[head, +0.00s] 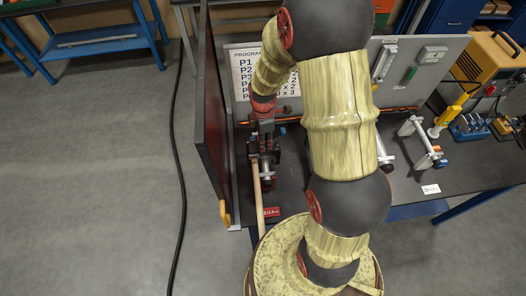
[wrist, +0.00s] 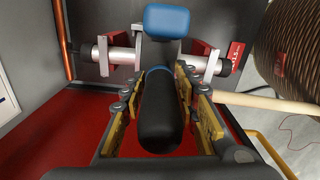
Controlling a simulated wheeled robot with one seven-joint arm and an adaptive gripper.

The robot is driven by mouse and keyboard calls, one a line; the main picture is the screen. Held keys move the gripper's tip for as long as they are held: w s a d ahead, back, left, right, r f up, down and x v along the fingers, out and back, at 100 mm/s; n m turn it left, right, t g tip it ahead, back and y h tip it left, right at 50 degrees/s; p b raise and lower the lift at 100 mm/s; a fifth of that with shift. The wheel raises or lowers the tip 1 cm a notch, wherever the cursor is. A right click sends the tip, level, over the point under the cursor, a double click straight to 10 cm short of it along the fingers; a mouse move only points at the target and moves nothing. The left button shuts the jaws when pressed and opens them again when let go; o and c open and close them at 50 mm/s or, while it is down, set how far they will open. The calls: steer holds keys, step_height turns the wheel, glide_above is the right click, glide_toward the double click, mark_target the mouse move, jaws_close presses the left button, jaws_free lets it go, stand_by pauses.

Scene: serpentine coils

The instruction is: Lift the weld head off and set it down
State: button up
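The weld head shows in the wrist view as a black rounded handle (wrist: 159,118) with a blue ring and a blue block (wrist: 166,21) at its far end. It sits at a grey tube (wrist: 122,56) held between red clamp blocks. My gripper (wrist: 162,85) is open, with its yellow-padded fingers on either side of the handle; a gap shows beside the handle, though contact at the fingertips is hard to judge. In the head view my gripper (head: 264,150) is low over the bench, and my arm hides much of the weld head.
A dark upright panel (head: 216,130) stands close left of my gripper. A pale rod (head: 256,195) runs near it, with a red tag (head: 271,212) beside. Another clamp stand (head: 424,143) and a yellow-orange machine (head: 494,62) are at right.

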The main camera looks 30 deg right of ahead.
steer(key=c, duration=0.8)
jaws_close()
steer(key=shift+w+r, duration=0.1)
